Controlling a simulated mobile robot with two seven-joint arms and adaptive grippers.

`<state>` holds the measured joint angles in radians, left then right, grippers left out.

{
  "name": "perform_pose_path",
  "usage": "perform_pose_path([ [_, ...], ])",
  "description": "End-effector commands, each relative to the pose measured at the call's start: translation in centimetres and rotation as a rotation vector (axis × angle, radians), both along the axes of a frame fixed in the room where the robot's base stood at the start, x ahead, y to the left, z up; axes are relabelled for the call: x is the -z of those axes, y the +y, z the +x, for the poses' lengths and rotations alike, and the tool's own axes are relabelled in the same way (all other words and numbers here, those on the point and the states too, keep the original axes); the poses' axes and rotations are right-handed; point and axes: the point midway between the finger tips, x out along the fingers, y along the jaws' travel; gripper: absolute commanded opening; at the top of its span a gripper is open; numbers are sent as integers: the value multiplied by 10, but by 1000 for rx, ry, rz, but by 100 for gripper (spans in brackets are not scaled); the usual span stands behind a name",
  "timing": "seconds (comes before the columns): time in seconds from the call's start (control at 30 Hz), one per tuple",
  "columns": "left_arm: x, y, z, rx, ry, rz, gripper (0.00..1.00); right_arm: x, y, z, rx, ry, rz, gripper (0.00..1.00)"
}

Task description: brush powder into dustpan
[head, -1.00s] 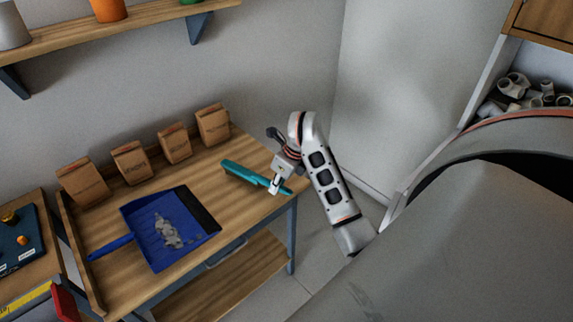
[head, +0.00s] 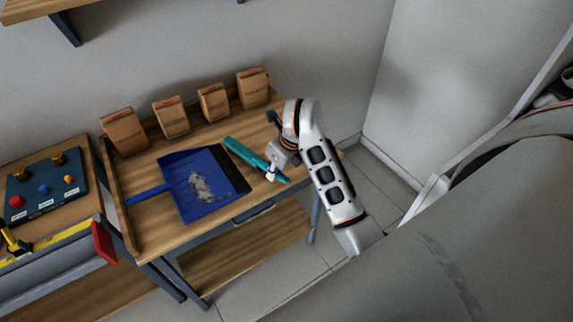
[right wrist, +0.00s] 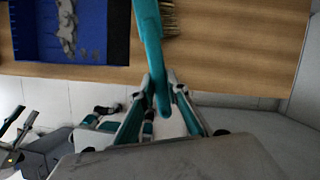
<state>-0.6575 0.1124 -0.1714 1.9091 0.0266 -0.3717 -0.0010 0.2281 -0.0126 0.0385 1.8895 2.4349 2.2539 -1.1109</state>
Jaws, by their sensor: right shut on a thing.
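A blue dustpan (head: 176,168) lies on the wooden workbench (head: 150,223), its handle pointing left and its dark lip to the right. A pile of grey powder (head: 203,188) lies in the pan; it also shows in the right wrist view (right wrist: 66,30). A teal brush (head: 243,151) is in my right gripper (head: 271,173), to the right of the dustpan and apart from it. In the right wrist view my right gripper (right wrist: 165,95) is shut on the brush handle (right wrist: 151,45), and tan bristles (right wrist: 170,18) show at the top. My left gripper is not in view.
Several brown paper bags (head: 171,117) stand along the back of the workbench. A side table at left holds a blue panel with knobs (head: 45,188). A red object (head: 103,242) is at that table's front. Bare bench lies around the pan.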

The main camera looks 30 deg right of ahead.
Motion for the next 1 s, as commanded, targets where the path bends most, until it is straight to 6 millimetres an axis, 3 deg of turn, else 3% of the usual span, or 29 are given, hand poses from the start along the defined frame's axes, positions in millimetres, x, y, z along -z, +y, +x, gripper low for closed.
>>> perform_pose_path([
  [1.0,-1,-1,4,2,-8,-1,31,-5,130,-5,-2,2,3,0],
])
